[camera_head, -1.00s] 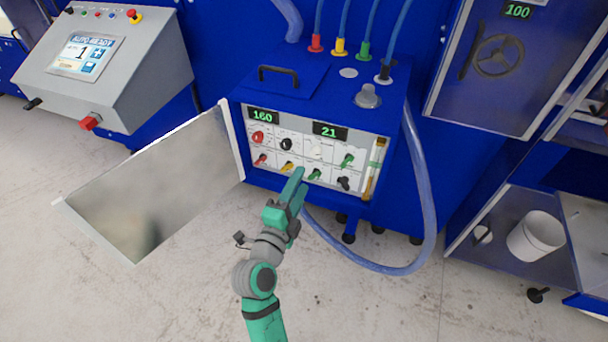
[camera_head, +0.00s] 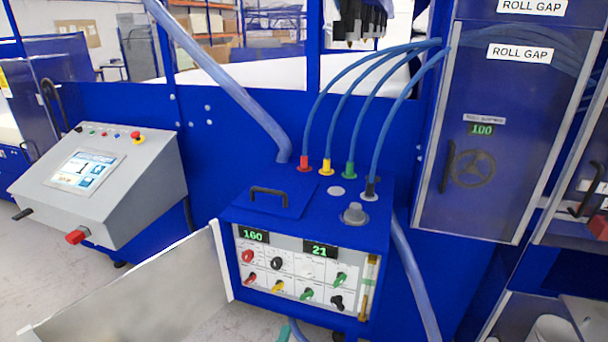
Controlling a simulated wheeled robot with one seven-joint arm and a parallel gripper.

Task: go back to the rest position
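Only a small teal tip of my gripper (camera_head: 291,331) shows at the bottom edge of the head view. It is in front of and below the lower edge of the control box; the rest of my arm is out of the picture. Whether the fingers are open or shut cannot be seen. The blue control box (camera_head: 290,205) has a front panel with several coloured knobs and displays reading 160 and 21. Its panel is uncovered and its metal door (camera_head: 150,300) hangs open to the left.
A grey console (camera_head: 105,175) with a touchscreen stands at the left. Blue hoses rise from red, yellow, green and grey fittings on top of the box. A cabinet (camera_head: 480,130) labelled ROLL GAP, with a display reading 100, stands at the right. A pale hose (camera_head: 415,280) runs down beside the box.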

